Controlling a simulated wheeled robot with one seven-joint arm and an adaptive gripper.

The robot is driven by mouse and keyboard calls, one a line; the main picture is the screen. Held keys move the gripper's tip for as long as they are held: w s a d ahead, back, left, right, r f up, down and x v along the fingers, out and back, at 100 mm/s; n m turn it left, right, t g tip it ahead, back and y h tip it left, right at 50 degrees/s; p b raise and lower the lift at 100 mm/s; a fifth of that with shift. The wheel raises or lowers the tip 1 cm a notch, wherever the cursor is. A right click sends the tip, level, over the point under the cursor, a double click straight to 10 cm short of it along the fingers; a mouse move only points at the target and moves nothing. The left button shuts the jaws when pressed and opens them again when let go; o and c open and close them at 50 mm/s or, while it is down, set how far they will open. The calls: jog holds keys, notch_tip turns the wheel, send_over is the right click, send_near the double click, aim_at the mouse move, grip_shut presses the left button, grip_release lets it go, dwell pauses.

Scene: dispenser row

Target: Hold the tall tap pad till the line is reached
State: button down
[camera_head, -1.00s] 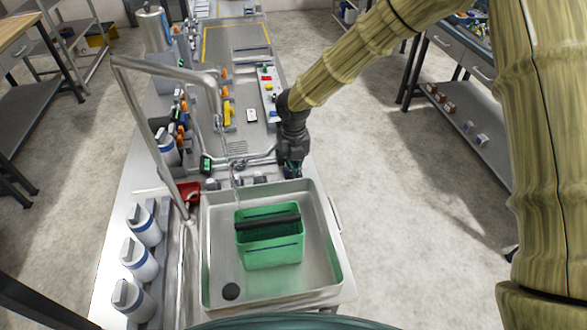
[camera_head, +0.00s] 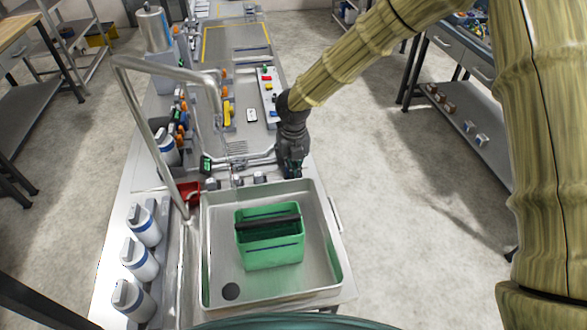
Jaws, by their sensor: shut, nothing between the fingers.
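The tall tap (camera_head: 145,120) is a grey pipe that rises left of the sink and bends over to the right, its spout end hanging above the counter behind the basin. Small grey pads (camera_head: 260,177) sit in a row along the sink's back edge; which one belongs to the tall tap I cannot tell. A green bin (camera_head: 270,258) with a black handle and a dark line on its front stands upright in the sink (camera_head: 327,240). My gripper (camera_head: 291,172) is shut and empty, pointing down at the sink's back right corner, right of the visible pads. Its fingertips' contact is unclear.
White bottles with blue bands (camera_head: 140,262) stand left of the sink. A red container (camera_head: 188,192) is at its back left corner. Behind, the counter holds a metal cylinder (camera_head: 153,30) and small coloured parts. The floor to the right is clear.

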jog(key=shift+s+d+f, duration=0.15)
jog(key=shift+s+f, duration=0.15)
jog(key=shift+f, duration=0.05)
dwell(0.6)
jog(key=r+p, duration=0.4)
jog(key=shift+w+r, duration=0.2)
jog(key=shift+r, duration=0.05)
notch_tip(320, 180, up, 10)
jog(key=b, duration=0.3)
jog(key=shift+b, duration=0.4)
jog(key=shift+w+r, duration=0.1)
jog(key=shift+a, duration=0.2)
dwell(0.4)
